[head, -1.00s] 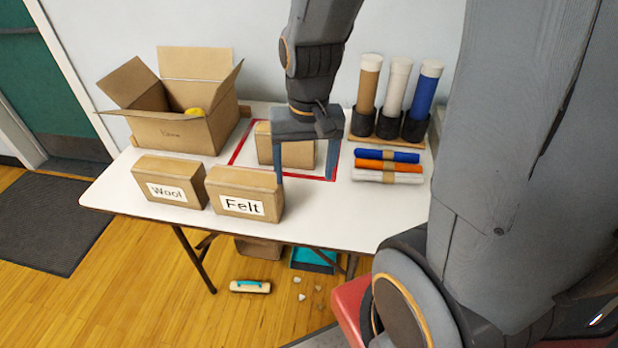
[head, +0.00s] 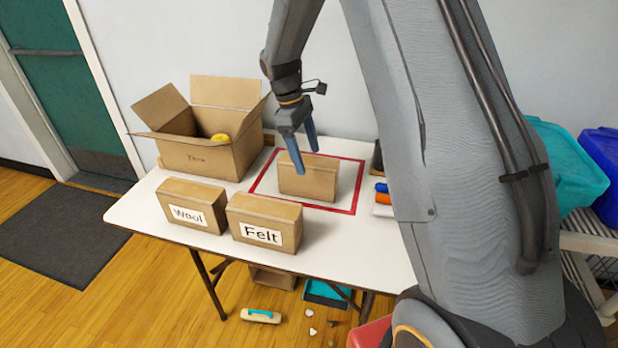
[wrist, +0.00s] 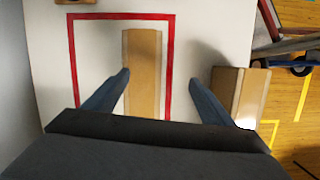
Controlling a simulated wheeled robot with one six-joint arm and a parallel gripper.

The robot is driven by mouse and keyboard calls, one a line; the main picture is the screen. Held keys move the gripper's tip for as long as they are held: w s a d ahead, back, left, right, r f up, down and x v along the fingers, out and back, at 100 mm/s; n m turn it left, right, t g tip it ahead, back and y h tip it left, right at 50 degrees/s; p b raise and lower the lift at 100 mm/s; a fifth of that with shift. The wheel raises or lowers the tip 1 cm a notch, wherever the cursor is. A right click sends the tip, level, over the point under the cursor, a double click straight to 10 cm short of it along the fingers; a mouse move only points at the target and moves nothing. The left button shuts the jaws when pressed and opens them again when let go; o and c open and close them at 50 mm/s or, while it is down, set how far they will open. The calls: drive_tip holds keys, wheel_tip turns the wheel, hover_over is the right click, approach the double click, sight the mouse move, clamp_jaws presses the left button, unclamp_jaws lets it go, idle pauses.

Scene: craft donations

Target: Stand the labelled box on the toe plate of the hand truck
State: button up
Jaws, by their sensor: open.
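A plain-fronted brown box (head: 308,184) stands inside a red taped outline (head: 343,211) on the white table; no label shows on it. My gripper (head: 308,161) is open above this box, its blue fingers pointing down. In the wrist view the box (wrist: 143,75) lies between the fingers of my gripper (wrist: 160,78), nearer the left one. A box marked "Wool" (head: 187,200) and one marked "Felt" (head: 265,217) stand at the table's front edge. The hand truck is not clearly identifiable; a red part (head: 370,333) shows at the bottom, partly hidden by my arm.
An open carton (head: 190,158) with a yellow item stands at the back left. Coloured rolls (head: 382,198) are partly hidden behind my arm. Teal (head: 565,165) and blue (head: 605,165) bins sit on a rack at right. A brush (head: 261,316) and scraps lie on the floor.

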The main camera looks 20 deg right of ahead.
sight(305, 159)
drive_tip(key=shift+n, duration=0.6)
drive_tip(key=w+f, duration=0.1)
drive_tip(key=w+f+b, duration=0.1)
drive_tip(key=w, duration=0.1)
drive_tip(key=shift+w+d+f, duration=0.15)
drive_tip(key=shift+d+f, duration=0.05)
drive_tip(key=shift+d, duration=0.15)
drive_tip(key=shift+w+f+b, duration=0.2)
drive_tip(key=shift+f+b, duration=0.35)
drive_tip(key=shift+b, duration=0.1)
drive_tip(key=shift+w+f+b, duration=0.15)
drive_tip(key=shift+f+b, duration=0.4)
drive_tip(key=shift+b, duration=0.05)
drive_tip(key=shift+s+p+x, duration=0.2)
drive_tip(key=shift+p+x, duration=0.4)
drive_tip(key=shift+x, duration=1.35)
drive_tip(key=shift+s+p+x, duration=0.2)
drive_tip(key=shift+p+x, duration=0.4)
drive_tip(key=shift+x, duration=1.3)
drive_tip(key=shift+d+r, duration=0.1)
drive_tip(key=shift+d, duration=0.05)
drive_tip(key=shift+r, duration=0.1)
drive_tip(key=c, duration=1.6)
